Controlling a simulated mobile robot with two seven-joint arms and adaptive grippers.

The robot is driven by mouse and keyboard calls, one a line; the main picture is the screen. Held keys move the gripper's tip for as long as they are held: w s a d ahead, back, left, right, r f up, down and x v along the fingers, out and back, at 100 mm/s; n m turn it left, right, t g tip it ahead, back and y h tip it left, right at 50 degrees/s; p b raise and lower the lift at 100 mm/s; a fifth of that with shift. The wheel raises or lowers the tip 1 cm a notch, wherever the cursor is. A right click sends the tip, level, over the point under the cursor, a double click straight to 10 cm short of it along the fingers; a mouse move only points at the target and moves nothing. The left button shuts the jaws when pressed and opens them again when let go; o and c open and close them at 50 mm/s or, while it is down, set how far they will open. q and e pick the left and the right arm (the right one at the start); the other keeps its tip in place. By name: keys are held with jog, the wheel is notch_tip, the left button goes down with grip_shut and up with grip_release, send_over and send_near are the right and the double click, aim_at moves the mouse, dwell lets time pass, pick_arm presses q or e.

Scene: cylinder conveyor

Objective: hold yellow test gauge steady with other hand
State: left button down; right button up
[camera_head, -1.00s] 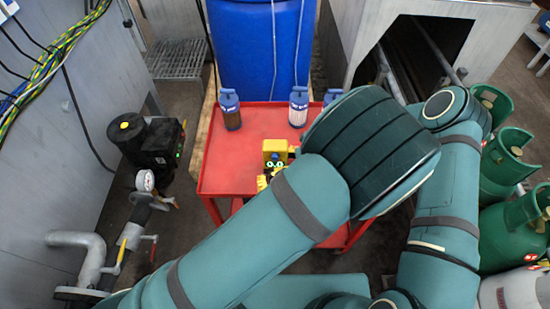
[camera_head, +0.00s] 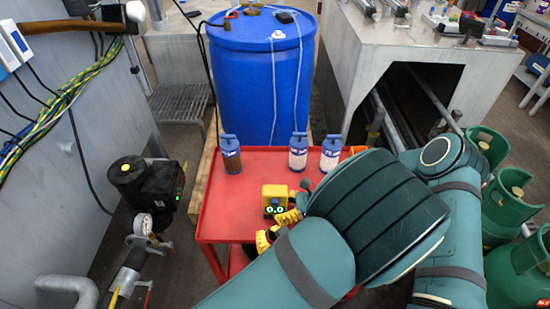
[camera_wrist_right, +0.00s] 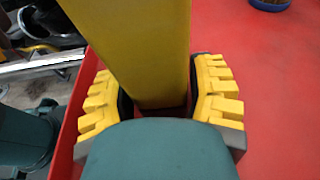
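The yellow test gauge (camera_head: 275,197), a small box with round green-lit marks on its front, stands on the red table (camera_head: 228,205). My right gripper (camera_head: 288,217) is at the gauge's lower right, its arm hiding part of it. In the right wrist view the yellow body of the gauge (camera_wrist_right: 150,60) fills the space between the fingers of my right gripper (camera_wrist_right: 160,100), with a pad against each side. My left gripper (camera_head: 268,238) is just below, at the table's front edge, apart from the gauge. Its fingers are partly hidden by my arm.
Three blue-capped bottles (camera_head: 230,153) (camera_head: 298,151) (camera_head: 331,152) stand along the table's back. A large blue drum (camera_head: 255,85) is behind. Green gas cylinders (camera_head: 510,195) stand right. The table's left part is clear.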

jog(key=shift+o, duration=0.8)
